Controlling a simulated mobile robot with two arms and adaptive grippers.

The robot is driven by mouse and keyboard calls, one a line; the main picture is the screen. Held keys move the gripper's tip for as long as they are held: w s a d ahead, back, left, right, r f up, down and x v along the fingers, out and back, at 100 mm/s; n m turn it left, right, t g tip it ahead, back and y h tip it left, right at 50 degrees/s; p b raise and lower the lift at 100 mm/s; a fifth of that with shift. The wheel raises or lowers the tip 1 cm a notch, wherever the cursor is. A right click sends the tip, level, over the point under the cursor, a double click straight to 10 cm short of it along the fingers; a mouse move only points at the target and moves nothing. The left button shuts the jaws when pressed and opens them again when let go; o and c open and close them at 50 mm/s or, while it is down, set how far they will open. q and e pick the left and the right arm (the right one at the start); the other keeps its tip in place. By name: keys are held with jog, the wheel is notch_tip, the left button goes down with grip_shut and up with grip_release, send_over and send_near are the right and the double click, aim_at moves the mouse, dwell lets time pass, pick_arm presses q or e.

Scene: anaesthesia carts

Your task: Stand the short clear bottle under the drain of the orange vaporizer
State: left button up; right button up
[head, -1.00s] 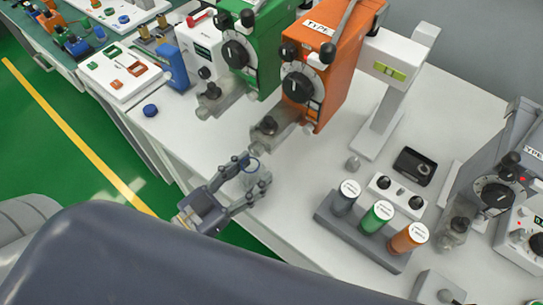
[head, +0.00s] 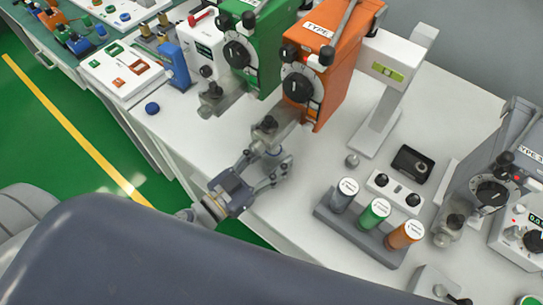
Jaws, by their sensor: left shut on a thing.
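The orange vaporizer (head: 317,70) stands at the back middle of the white worktop, with a black dial on its front. Its clear drain part with a black knob (head: 269,124) sticks out toward me, low at the front left. My left gripper (head: 272,163) is shut on the short clear bottle (head: 266,168), just in front of and below that drain part. The bottle is hard to make out between the fingers. I cannot tell whether it touches the worktop or is directly under the outlet. My right gripper is not in view.
A green vaporizer (head: 247,45) stands left of the orange one. A grey rack (head: 353,232) with three capped bottles stands to the right, near a black device (head: 411,164). A grey vaporizer (head: 489,185) is at far right. The worktop between gripper and rack is clear.

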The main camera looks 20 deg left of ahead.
pick_arm(q)
jog(key=shift+f, duration=0.15)
jog(key=o, duration=1)
jog(key=shift+o, duration=0.4)
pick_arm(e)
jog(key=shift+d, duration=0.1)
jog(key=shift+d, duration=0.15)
pick_arm(q)
jog(key=shift+r, duration=0.25)
jog(key=shift+s+a+f, duration=0.15)
jog(key=shift+s+f, duration=0.05)
jog(key=shift+s, duration=0.05)
jog(key=b+v, duration=0.3)
jog(key=v, duration=0.7)
jog(key=shift+s+a, duration=0.1)
jog(key=shift+s, duration=0.1)
jog(key=shift+s+a+r, duration=0.15)
jog(key=shift+s+a, duration=0.05)
jog(key=shift+s, duration=0.2)
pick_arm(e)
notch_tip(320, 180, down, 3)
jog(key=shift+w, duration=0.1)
